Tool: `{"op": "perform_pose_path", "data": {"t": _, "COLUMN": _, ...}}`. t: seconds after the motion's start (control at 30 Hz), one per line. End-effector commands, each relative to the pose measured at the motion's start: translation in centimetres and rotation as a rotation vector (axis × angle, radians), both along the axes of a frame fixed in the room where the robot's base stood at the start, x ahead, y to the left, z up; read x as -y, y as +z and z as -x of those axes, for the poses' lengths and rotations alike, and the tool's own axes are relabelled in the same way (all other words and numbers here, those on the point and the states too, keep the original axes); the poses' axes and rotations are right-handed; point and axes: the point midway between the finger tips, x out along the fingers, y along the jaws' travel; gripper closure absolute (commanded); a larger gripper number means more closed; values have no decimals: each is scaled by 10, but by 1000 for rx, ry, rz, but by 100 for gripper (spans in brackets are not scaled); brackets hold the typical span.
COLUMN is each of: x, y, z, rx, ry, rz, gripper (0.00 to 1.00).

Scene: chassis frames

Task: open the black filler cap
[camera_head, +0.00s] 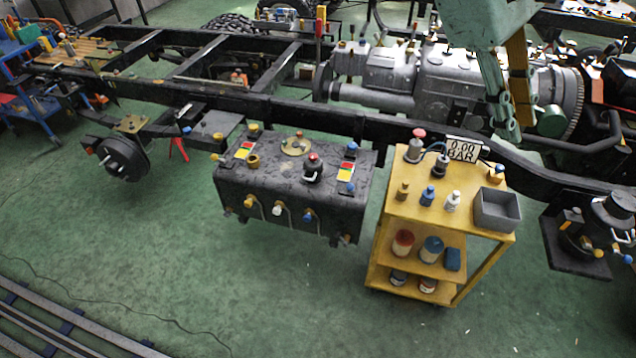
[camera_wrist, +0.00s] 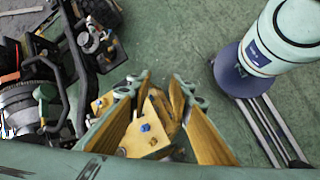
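A black tank (camera_head: 270,197) hangs from the chassis rail in the head view, with several fittings on top. A black cap-like fitting with a red top (camera_head: 312,172) stands on its right half; I cannot tell for sure that it is the black filler cap. My gripper (camera_head: 510,128) hangs high at the upper right of the head view, to the right of the tank and apart from it. In the wrist view my gripper (camera_wrist: 160,80) has its two yellow-padded fingers apart, with nothing held between them.
A yellow cart (camera_head: 453,213) with bottles, a grey bin (camera_head: 497,209) and a gauge reading 0.00 BAR (camera_head: 463,149) stands right of the tank. A black rail (camera_head: 270,107) runs behind. The green floor in front of the tank is clear.

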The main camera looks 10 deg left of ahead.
Motion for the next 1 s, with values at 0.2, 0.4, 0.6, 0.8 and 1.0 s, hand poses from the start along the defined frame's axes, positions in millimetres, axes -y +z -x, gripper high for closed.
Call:
{"op": "perform_pose_path", "data": {"t": 0.2, "x": -14, "y": -18, "z": -24, "rx": -83, "ry": 120, "rz": 71, "gripper": 81}}
{"op": "perform_pose_path", "data": {"t": 0.4, "x": -27, "y": -34, "z": -45, "rx": -161, "ry": 230, "rz": 139, "gripper": 81}}
{"op": "perform_pose_path", "data": {"t": 0.6, "x": -43, "y": -52, "z": -66, "rx": -238, "ry": 337, "rz": 206, "gripper": 81}}
{"op": "perform_pose_path", "data": {"t": 0.8, "x": -61, "y": -70, "z": -86, "rx": -314, "ry": 444, "rz": 274, "gripper": 81}}
{"op": "perform_pose_path", "data": {"t": 1.0, "x": -81, "y": -89, "z": -106, "rx": -393, "ry": 548, "rz": 345, "gripper": 81}}
